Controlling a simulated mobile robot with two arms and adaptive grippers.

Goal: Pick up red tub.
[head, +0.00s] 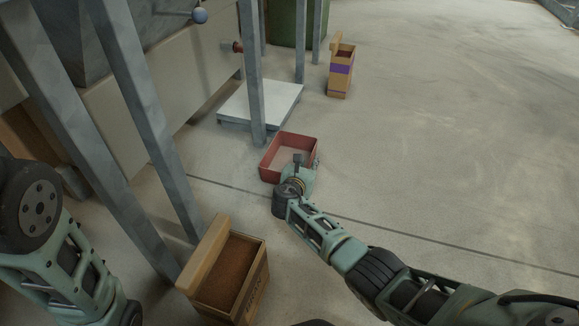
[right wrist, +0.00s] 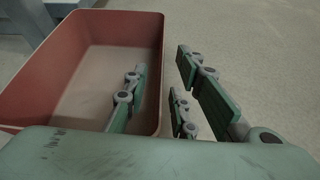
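The red tub (head: 268,174) is a shallow open rectangular box, standing upright on the concrete floor beside a grey post in the head view. Its inside looks empty, with a pale brownish bottom. It fills the left of the right wrist view (right wrist: 115,28). My right gripper (head: 299,163) is at the tub's right side. In the right wrist view the right gripper (right wrist: 160,78) is open, with one finger inside the tub and the others outside, the tub's right wall between them. I cannot tell whether any finger touches the wall. My left arm shows at the left edge; its gripper is out of view.
A grey post (head: 252,75) rises close behind the tub, near a low pale platform (head: 262,103). A wooden box with brown contents (head: 228,281) stands in front. Another box with a purple band (head: 341,72) stands farther back. The floor to the right (head: 460,130) is clear.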

